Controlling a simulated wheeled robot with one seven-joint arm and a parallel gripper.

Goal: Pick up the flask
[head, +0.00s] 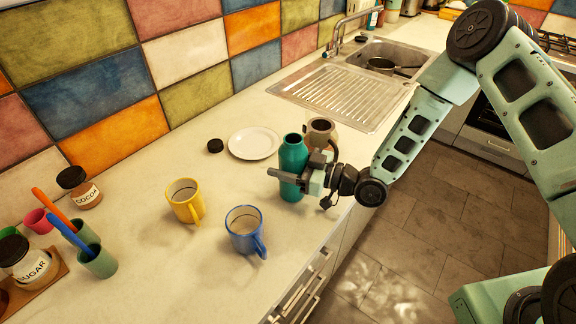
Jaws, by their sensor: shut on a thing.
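The flask (293,157) is a teal cylinder with an open top. It stands upright at the counter's front part, between the blue mug and the sink. My gripper (288,176) reaches it from the right and is shut around its lower middle. The fingers cover part of its body. I cannot tell whether its base touches the counter.
A brown-grey mug (321,131) stands close behind the flask. A yellow mug (186,199) and a blue mug (244,230) are to the left. A white plate (254,143) and a black lid (215,146) lie behind. The counter's front edge is near.

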